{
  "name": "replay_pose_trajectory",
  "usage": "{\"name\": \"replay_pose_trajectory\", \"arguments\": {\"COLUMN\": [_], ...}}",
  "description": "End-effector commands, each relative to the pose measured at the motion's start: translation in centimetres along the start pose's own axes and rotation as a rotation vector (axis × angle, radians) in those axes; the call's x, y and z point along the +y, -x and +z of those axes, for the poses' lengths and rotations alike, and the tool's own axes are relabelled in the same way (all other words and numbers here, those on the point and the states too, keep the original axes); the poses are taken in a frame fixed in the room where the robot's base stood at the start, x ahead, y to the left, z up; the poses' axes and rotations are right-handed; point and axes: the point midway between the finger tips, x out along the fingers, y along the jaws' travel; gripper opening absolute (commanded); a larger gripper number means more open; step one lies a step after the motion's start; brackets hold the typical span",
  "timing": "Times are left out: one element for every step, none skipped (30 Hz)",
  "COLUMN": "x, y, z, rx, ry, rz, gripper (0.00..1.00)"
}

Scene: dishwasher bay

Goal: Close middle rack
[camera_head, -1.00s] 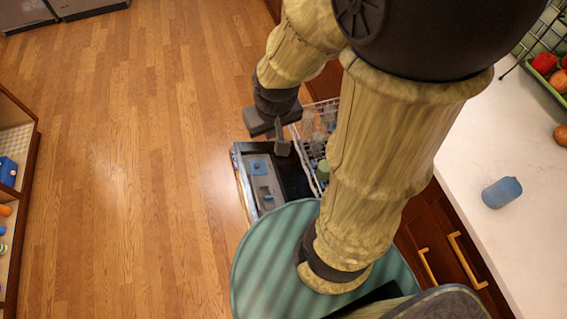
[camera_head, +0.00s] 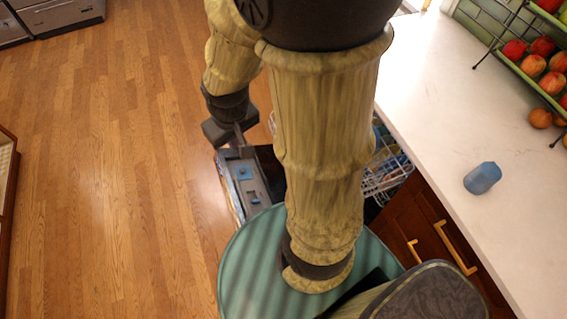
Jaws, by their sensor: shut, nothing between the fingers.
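A white wire dishwasher rack (camera_head: 385,172) shows to the right of my arm, under the counter edge. It holds some dishes that are hard to make out. My arm hides most of it, so I cannot tell how far it is out or whether it is the middle one. The dishwasher door (camera_head: 243,180) is folded down open, its inner face with the detergent dispenser upward. My gripper (camera_head: 238,136) is shut and empty, left of the rack and above the far end of the door. I cannot tell whether it touches anything.
A white counter (camera_head: 440,110) runs along the right, with a blue cup (camera_head: 482,178) and a fruit stand (camera_head: 530,60). Brown drawers (camera_head: 425,225) lie below it. Wooden floor (camera_head: 110,180) on the left is clear.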

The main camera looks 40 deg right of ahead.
Motion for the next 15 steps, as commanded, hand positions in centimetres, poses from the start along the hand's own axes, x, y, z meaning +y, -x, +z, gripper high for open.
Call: {"name": "replay_pose_trajectory", "arguments": {"x": [0.1, 0.3, 0.5, 0.7, 0.9, 1.2, 1.5, 1.7, 2.0, 2.3, 2.6, 3.0, 3.3, 3.5, 4.0], "y": [-2.0, -3.0, -4.3, -5.5, -6.6, -8.2, -9.3, -10.5, -12.1, -13.3, -14.5, -16.1, -17.3, -18.5, -20.1], "z": [-0.3, -0.6, -0.9, -1.1, -1.4, -1.7, -2.0, -2.2, -2.5, -2.7, -2.8, -3.0, -3.2, -3.4, -3.5], "rx": [-0.026, -0.041, -0.066, -0.085, -0.104, -0.131, -0.152, -0.173, -0.201, -0.222, -0.244, -0.273, -0.295, -0.317, -0.348], "ry": [0.037, 0.063, 0.102, 0.133, 0.166, 0.211, 0.247, 0.281, 0.327, 0.363, 0.397, 0.446, 0.481, 0.518, 0.567], "rz": [0.007, 0.013, 0.022, 0.030, 0.037, 0.049, 0.058, 0.067, 0.079, 0.088, 0.098, 0.111, 0.122, 0.132, 0.146], "gripper": [0.00, 0.00, 0.00, 0.00, 0.00, 0.00, 0.00, 0.00, 0.00, 0.00, 0.00, 0.00, 0.00, 0.00, 0.00]}}
